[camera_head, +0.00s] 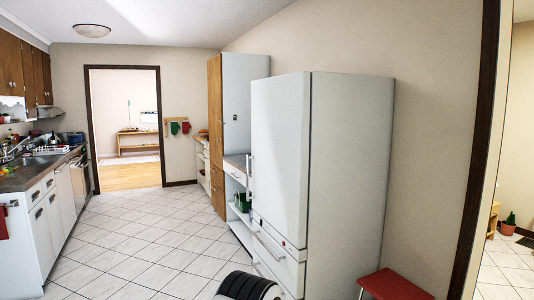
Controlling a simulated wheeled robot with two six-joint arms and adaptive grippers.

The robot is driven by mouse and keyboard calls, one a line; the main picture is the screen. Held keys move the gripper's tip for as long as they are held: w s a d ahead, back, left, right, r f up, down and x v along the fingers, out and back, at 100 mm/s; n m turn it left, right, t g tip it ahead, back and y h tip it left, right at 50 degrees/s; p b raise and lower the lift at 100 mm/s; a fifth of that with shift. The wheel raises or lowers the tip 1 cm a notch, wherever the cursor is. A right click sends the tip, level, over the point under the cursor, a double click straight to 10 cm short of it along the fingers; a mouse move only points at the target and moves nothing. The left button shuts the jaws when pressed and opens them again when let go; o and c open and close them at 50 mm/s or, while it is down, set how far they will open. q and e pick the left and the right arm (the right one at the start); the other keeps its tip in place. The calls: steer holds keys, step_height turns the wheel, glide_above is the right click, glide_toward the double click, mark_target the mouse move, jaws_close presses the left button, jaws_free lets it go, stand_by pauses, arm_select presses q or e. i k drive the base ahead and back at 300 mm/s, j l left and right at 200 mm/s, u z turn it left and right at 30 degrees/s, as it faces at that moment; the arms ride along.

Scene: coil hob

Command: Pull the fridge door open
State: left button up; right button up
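The white fridge (350,180) stands at the right of the middle in the head view, its front facing left. Its tall upper door (278,155) appears closed, flush with the body. A slim vertical handle (249,180) runs along the door's far edge. Below is a closed drawer front (277,262) with a slanting bar handle. Neither of my grippers can be made out. A rounded dark and pale part at the bottom edge stands in front of the fridge's lower front.
A red-topped stool (393,285) stands by the fridge's near side. A tall wood-fronted cabinet (216,135) and low shelves are beyond the fridge. The counter with sink (35,162) lines the left. The tiled floor (150,245) between is clear, leading to a doorway.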

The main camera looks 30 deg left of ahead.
mark_target(281, 105)
steer(key=i+j, duration=0.2)
steer(key=j, duration=0.2)
steer(key=i+j, duration=0.2)
steer(key=j, duration=0.15)
steer(key=i+j+z, duration=0.1)
steer(key=j, duration=0.3)
steer(key=i+j, duration=0.25)
steer(key=j, duration=0.15)
